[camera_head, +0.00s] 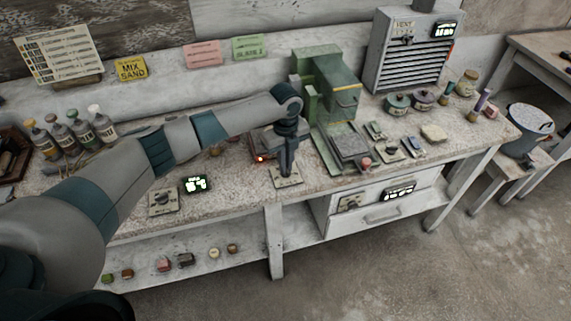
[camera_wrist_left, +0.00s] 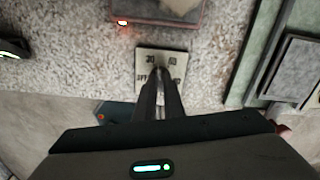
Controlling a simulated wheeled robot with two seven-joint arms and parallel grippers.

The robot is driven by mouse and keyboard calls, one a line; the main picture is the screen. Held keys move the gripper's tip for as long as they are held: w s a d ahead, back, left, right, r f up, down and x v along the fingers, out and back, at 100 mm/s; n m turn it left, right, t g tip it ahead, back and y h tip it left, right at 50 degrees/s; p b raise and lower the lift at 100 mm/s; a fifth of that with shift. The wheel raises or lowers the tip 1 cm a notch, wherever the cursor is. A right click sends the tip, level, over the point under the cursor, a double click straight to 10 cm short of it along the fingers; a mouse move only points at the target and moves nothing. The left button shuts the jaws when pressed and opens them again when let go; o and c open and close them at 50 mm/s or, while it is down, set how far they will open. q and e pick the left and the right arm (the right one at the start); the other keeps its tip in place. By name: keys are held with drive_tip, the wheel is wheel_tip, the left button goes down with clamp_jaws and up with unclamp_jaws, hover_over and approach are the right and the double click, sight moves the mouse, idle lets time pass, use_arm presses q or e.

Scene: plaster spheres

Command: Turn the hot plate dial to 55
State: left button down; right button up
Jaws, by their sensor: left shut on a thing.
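My left gripper (camera_head: 286,172) points down over a pale square dial plate (camera_head: 290,183) at the front edge of the bench, in front of the hot plate (camera_head: 262,143) with its lit red lamp. In the left wrist view the fingers (camera_wrist_left: 160,78) are shut on the dial knob at the middle of the plate (camera_wrist_left: 146,60). The fingers hide the knob and its pointer, so its setting cannot be read. The numbers 30 and 60 seem to show on the plate, and OFF at its lower left. My right gripper is not in view.
Another dial plate (camera_head: 163,202) and a small green-lit display (camera_head: 195,184) lie to the left. A green machine (camera_head: 325,85) stands behind to the right, with a grey block (camera_head: 349,143) in front. Bottles (camera_head: 80,130) stand at the far left.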

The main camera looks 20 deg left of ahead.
use_arm(q)
drive_tip(key=m+b, duration=0.1)
drive_tip(key=m, duration=0.3)
drive_tip(key=shift+m, duration=0.3)
drive_tip(key=m+b, duration=0.1)
drive_tip(key=m, duration=0.4)
drive_tip(key=shift+r, duration=0.1)
drive_tip(key=c, duration=1.9)
unclamp_jaws()
drive_tip(key=shift+o, duration=0.2)
drive_tip(key=shift+r, duration=0.1)
wheel_tip(320, 180, up, 17)
drive_tip(key=b, duration=0.4)
drive_tip(key=shift+b, duration=0.35)
